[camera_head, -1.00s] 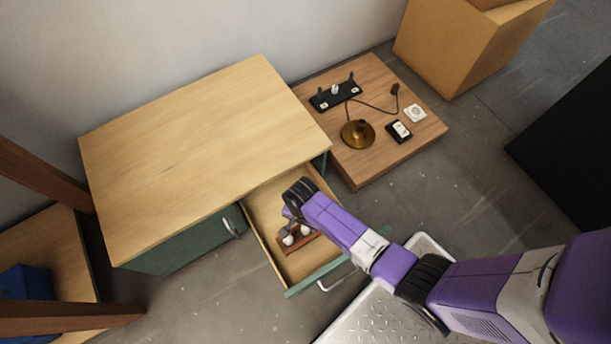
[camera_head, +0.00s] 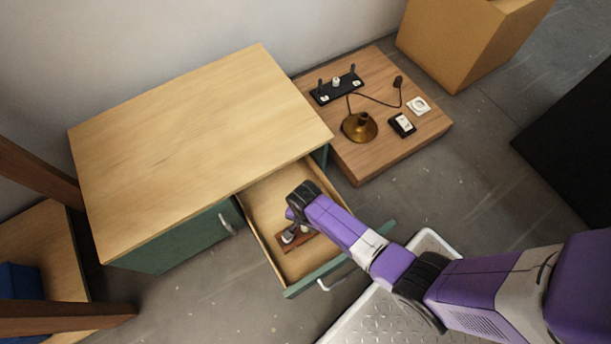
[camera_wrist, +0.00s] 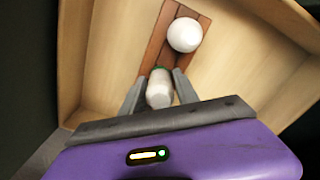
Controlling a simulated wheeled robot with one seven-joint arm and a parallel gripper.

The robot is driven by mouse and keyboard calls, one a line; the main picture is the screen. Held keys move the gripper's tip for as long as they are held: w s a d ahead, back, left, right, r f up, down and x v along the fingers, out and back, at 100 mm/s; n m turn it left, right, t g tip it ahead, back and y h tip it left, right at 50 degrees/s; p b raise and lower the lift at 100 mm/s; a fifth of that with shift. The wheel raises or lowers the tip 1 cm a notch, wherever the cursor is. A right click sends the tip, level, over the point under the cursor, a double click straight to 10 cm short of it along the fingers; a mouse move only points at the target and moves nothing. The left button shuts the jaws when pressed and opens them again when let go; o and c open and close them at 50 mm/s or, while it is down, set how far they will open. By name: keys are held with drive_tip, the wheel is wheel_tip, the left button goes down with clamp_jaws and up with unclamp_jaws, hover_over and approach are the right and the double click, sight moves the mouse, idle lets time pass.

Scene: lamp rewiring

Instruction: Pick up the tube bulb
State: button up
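The tube bulb (camera_wrist: 160,90) is a whitish cylinder with a green ring at its far end, at the end of a brown wooden holder (camera_wrist: 155,52). A round white bulb (camera_wrist: 184,35) sits on the same holder. The holder lies in the open drawer (camera_head: 262,216). My gripper (camera_wrist: 159,80) is open, with one grey finger on each side of the tube bulb. A narrow gap seems to show beside the bulb, so I see no clear grip. In the head view my gripper (camera_head: 295,230) is down over the holder and partly hides the bulbs.
The drawer walls (camera_wrist: 75,50) stand close around my gripper. The cabinet top (camera_head: 195,140) is bare. A low wooden table (camera_head: 375,160) at the back right holds a brass lamp base (camera_head: 359,127), a cord, a black rack (camera_head: 337,90), a switch (camera_head: 402,125) and a white socket (camera_head: 418,105).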

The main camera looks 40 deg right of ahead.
clamp_jaws()
drive_tip(key=shift+r, duration=0.1)
